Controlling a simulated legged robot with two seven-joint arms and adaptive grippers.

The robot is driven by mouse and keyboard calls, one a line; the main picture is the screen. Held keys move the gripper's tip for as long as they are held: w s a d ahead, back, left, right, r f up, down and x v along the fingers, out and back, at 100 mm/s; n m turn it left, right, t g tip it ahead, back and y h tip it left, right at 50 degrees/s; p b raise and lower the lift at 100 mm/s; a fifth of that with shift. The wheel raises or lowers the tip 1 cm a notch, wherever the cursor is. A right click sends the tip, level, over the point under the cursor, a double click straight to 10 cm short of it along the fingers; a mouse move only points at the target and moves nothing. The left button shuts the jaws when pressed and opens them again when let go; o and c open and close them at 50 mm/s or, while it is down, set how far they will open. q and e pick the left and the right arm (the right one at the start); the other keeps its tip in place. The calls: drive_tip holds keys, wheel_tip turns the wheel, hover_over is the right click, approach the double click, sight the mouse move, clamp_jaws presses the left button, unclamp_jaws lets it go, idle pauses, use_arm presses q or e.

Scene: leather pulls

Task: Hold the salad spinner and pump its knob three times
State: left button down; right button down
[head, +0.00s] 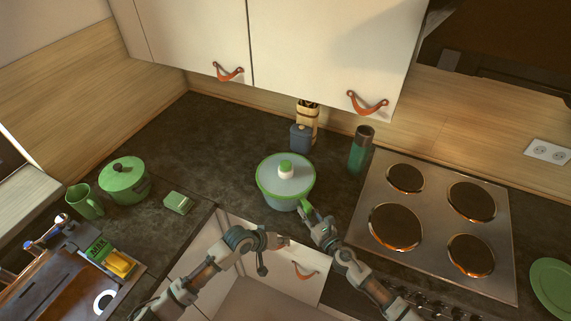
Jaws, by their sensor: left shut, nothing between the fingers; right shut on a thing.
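The salad spinner (270,186) stands on the dark counter, with a green rim, a pale lid and a white and green knob (286,168) on top. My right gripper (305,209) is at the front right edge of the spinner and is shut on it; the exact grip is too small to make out. My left gripper (286,241) is shut and empty. It is below the spinner in the picture, near the counter's front edge, apart from the knob.
A cooktop (432,218) lies to the right, with a green bottle (360,150) beside it. A dark blue container (300,138) stands behind the spinner. A green pot (124,180), a mug (85,202) and a green box (177,202) are at left. Cabinets hang above.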

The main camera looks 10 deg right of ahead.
use_arm(q)
drive_tip(key=w+r+n+t+h, duration=0.15)
drive_tip(key=w+r, duration=0.35)
drive_tip(key=r, duration=0.8)
drive_tip(key=w+r+n+t+h, duration=0.1)
drive_tip(key=w+r+n+t, duration=0.3)
drive_tip(key=r, duration=0.9)
drive_tip(key=w+r+m+t+h, duration=0.1)
drive_tip(key=w+r, duration=0.5)
drive_tip(key=r, duration=0.7)
drive_tip(key=m+g+y, duration=0.2)
drive_tip(key=g+y, duration=0.2)
hover_over(284, 165)
wheel_tip(284, 165, down, 10)
drive_tip(key=r, duration=0.1)
drive_tip(key=shift+w+f, duration=0.2)
drive_tip(key=shift+f, duration=0.75)
drive_tip(key=shift+f, duration=4.4)
drive_tip(key=shift+f, duration=0.1)
drive_tip(key=shift+s+f, duration=0.15)
drive_tip(key=shift+f, duration=0.05)
